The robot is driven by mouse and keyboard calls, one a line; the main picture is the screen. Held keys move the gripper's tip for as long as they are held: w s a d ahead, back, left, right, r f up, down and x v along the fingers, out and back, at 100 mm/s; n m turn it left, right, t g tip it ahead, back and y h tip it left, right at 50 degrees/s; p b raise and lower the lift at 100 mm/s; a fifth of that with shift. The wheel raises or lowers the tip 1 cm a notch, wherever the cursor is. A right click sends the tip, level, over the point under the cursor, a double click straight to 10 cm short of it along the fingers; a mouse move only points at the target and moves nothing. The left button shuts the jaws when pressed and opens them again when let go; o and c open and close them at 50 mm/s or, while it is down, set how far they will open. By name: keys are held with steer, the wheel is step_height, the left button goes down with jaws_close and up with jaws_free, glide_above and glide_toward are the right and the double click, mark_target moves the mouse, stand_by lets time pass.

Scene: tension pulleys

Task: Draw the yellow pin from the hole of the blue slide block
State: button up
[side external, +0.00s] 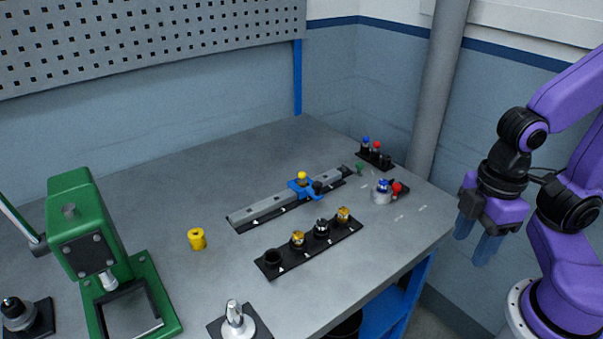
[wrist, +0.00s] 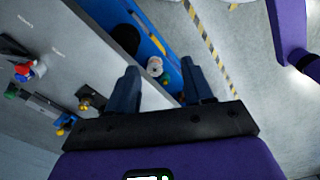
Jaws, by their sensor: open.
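The blue slide block (side external: 293,186) sits on a grey rail (side external: 262,208) in the middle of the bench. The round head of the yellow pin (side external: 302,175) stands up from the block; its shank is hidden. My gripper (side external: 473,250) hangs beyond the bench's right edge, well away from the block. Its blue fingers are apart and empty, as the wrist view also shows (wrist: 159,67).
A black rack (side external: 284,264) with gold and silver parts lies in front of the rail. A yellow cylinder (side external: 197,239) and green press (side external: 90,240) stand left.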

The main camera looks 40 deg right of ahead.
steer(key=w+a+r+m, duration=0.2)
steer(key=w+a+m, duration=0.2)
steer(key=w, duration=0.3)
steer(key=w+a+r+m, duration=0.2)
steer(key=w+a+m, duration=0.1)
steer(key=w, duration=0.3)
step_height(320, 180, up, 3)
steer(key=m+h, duration=0.2)
steer(key=m, duration=1.7)
glide_above(302, 172)
steer(key=a, duration=0.2)
steer(key=f, duration=0.5)
steer(key=d+f, duration=0.1)
steer(key=f, duration=0.5)
steer(key=d+f, duration=0.1)
steer(key=f, duration=0.4)
steer(key=shift+f, duration=0.3)
steer(key=shift+c, duration=0.3)
jaws_close()
